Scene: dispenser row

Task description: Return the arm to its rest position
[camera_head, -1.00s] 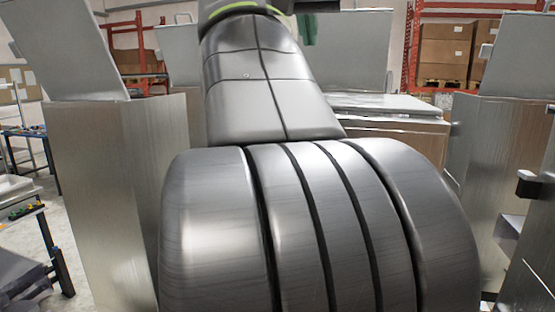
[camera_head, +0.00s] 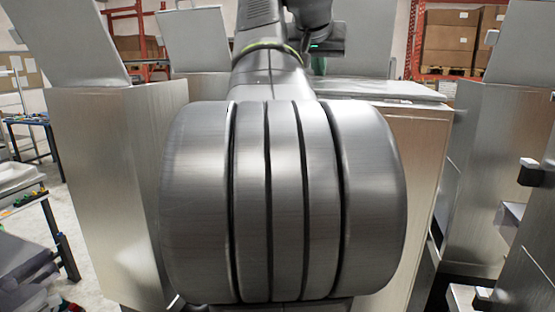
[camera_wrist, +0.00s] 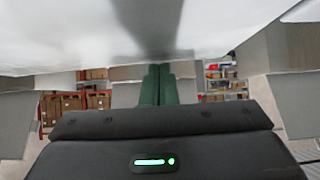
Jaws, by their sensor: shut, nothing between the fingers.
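My gripper (camera_wrist: 160,72) shows in the wrist view as two green fingers side by side, closed together with nothing between them. Behind them is its dark body with a lit green indicator. A broad pale surface fills the top of that view, close above the fingers; I cannot tell which object it belongs to. In the head view my arm's large grey joint fills the middle, and the arm runs up and away behind it. The fingers cannot be made out clearly there.
A tall metal dispenser cabinet (camera_head: 110,170) with a raised lid stands at left. Another cabinet (camera_head: 500,165) stands at right. A lower cabinet with a flat top (camera_head: 385,90) is behind my arm. Workbenches (camera_head: 38,235) are at far left. A red rack with cartons (camera_head: 450,40) stands behind.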

